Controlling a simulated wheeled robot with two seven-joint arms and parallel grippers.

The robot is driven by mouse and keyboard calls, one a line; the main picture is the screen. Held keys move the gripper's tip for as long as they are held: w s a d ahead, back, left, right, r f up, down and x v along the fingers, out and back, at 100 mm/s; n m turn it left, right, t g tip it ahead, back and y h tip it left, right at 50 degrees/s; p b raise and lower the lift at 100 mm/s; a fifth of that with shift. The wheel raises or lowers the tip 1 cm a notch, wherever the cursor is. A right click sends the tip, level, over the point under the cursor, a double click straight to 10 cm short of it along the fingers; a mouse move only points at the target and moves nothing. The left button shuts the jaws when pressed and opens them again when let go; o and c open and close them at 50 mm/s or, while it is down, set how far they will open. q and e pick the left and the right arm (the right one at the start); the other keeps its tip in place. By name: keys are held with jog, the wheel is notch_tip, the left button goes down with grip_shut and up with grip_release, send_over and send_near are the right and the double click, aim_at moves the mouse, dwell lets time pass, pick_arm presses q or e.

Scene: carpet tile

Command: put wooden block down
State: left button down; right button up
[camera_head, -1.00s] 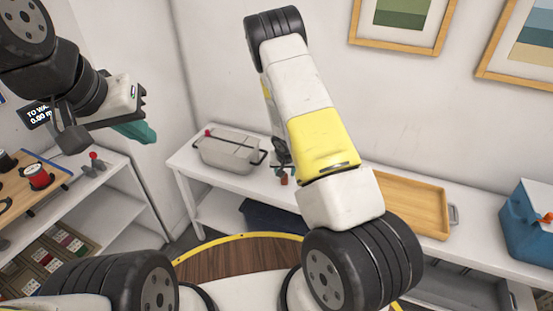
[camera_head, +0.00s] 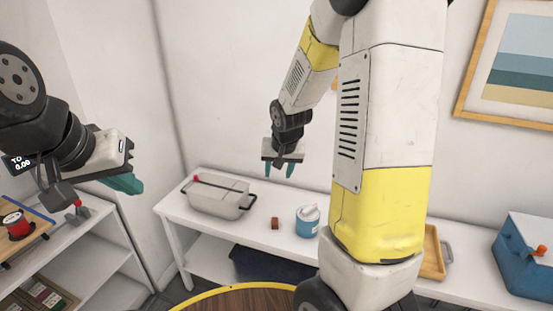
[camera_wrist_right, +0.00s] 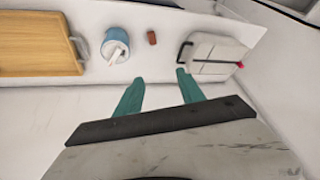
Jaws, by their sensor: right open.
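A small reddish-brown wooden block (camera_head: 275,223) rests on the white table between the grey lidded container and the blue canister. It also shows in the right wrist view (camera_wrist_right: 152,38). My right gripper (camera_head: 279,170) is open and empty, raised above the table and apart from the block. Its two teal fingers (camera_wrist_right: 160,88) are spread in the right wrist view. My left gripper (camera_head: 126,184) is at the left, above the shelf unit; its teal fingers are seen from the side, and the gap between them is hidden.
The grey lidded container (camera_head: 217,197) stands left of the block, the blue canister (camera_head: 308,221) right of it. A wooden tray (camera_wrist_right: 40,40) lies beyond the canister. A blue cooler (camera_head: 528,255) stands at far right. A white shelf unit (camera_head: 95,245) is at the left.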

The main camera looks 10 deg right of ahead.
jog(key=s+a+r+n+y, duration=0.1)
jog(key=s+r, duration=0.7)
jog(key=s, duration=0.3)
jog(key=s+a+r+n+t+y, duration=0.1)
jog(key=s+a+r+n, duration=0.1)
jog(key=s+r, duration=0.6)
jog(key=s, duration=0.3)
jog(key=shift+s+a+r, duration=0.25)
jog(key=shift+s+r, duration=0.05)
jog(key=shift+r, duration=0.1)
dwell(0.5)
